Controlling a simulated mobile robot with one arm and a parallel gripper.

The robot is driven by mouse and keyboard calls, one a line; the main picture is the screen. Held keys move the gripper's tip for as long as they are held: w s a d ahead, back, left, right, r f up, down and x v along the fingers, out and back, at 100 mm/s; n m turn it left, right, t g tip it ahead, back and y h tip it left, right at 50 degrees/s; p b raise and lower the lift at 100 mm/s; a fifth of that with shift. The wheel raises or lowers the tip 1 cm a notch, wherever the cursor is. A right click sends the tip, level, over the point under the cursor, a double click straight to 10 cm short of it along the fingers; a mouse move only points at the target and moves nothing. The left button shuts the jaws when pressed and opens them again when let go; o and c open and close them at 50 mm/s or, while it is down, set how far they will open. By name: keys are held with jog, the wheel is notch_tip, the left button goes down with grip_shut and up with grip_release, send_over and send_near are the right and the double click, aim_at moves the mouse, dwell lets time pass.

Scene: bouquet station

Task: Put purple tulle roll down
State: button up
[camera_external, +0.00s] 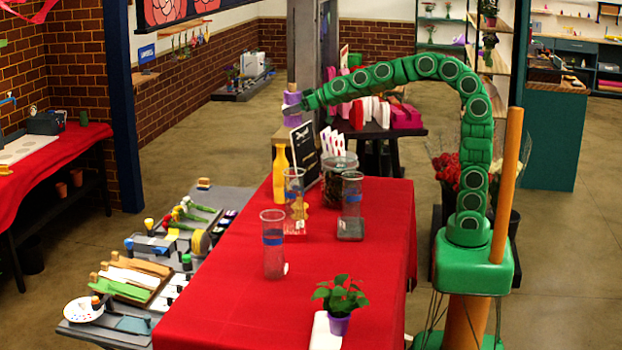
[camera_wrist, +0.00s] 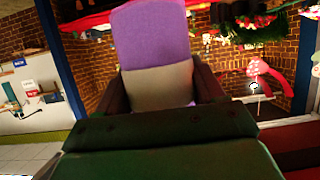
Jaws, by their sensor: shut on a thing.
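The purple tulle roll (camera_external: 292,100) is held in the air by my gripper (camera_external: 297,108), above and behind the far end of the red-covered table (camera_external: 222,300). In the wrist view the roll (camera_wrist: 152,38) stands out beyond the fingers, purple on top with a pale grey-beige band (camera_wrist: 157,86) below. My gripper's dark fingers (camera_wrist: 160,92) lie on both sides of it and are shut on it. The roll's lower end is hidden by the gripper in the wrist view.
A yellow bottle (camera_external: 281,174), a black sign (camera_external: 306,156), a glass jar (camera_external: 338,178) and clear cylinders (camera_external: 273,255) stand on the red table. A potted red flower (camera_external: 340,298) is at its front. A low grey tool table (camera_external: 222,197) stands at left. The front left of the red cloth is clear.

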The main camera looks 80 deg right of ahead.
jog(key=s+a+f+n+y, duration=0.1)
jog(key=s+a+f, duration=0.15)
jog(key=a, duration=0.95)
jog(key=s+a+f+y, duration=0.1)
jog(key=s+a+f, duration=0.15)
jog(key=a, duration=0.95)
jog(key=s+a+f+n+y, duration=0.15)
jog(key=s+a, duration=0.25)
jog(key=a, duration=0.8)
jog(key=s+a+f, duration=0.6)
jog(key=s+a, duration=0.5)
jog(key=s, duration=0.2)
jog(key=s+a+f, duration=0.1)
jog(key=s+f, duration=0.2)
jog(key=s, duration=0.5)
jog(key=s+a+f, duration=0.2)
jog(key=s, duration=0.5)
jog(key=shift+g, duration=0.3)
jog(key=shift+w+a+f, duration=1.35)
jog(key=shift+a+f, duration=0.45)
jog(key=shift+f, duration=0.4)
jog(key=shift+w+a+f, duration=1.35)
jog(key=shift+a+f, duration=0.5)
jog(key=shift+f, duration=0.4)
jog(key=shift+w+a+f, duration=1.35)
jog(key=shift+a+f, duration=0.45)
jog(key=shift+f, duration=0.4)
jog(key=shift+f, duration=0.1)
